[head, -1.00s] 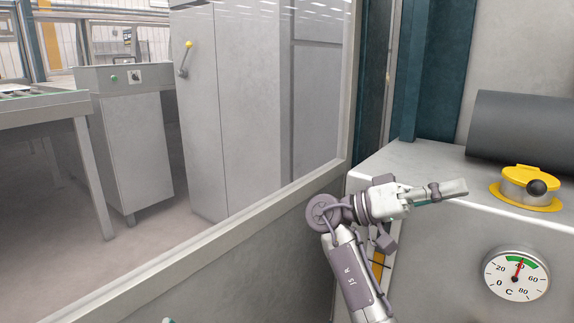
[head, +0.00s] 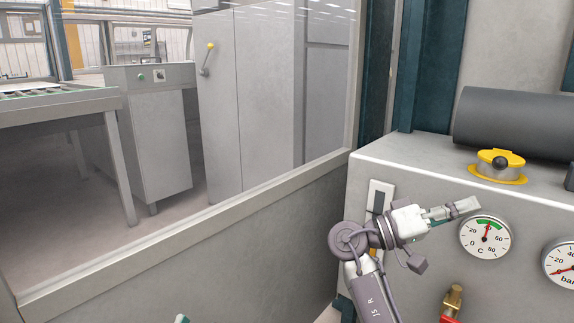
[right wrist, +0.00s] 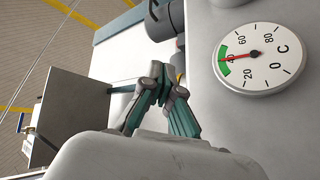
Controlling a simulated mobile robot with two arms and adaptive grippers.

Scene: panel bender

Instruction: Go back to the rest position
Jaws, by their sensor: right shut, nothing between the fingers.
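My right gripper (head: 470,206) is in front of the grey machine cabinet (head: 405,165), just left of and overlapping the edge of the round temperature gauge (head: 485,237). Its fingers are shut and empty. In the right wrist view the right gripper (right wrist: 160,76) shows its teal and grey fingers meeting, with the temperature gauge (right wrist: 254,58) to their right. I cannot tell whether the fingers touch the cabinet. Only a small teal and white tip of my left gripper (head: 181,319) shows at the bottom edge of the head view; the rest is out of frame.
A yellow filler cap (head: 500,163) and a dark cylinder (head: 520,122) sit on the cabinet top. A bar gauge (head: 565,262) and brass valve (head: 453,300) are on its front. A framed window (head: 190,235) fills the left side.

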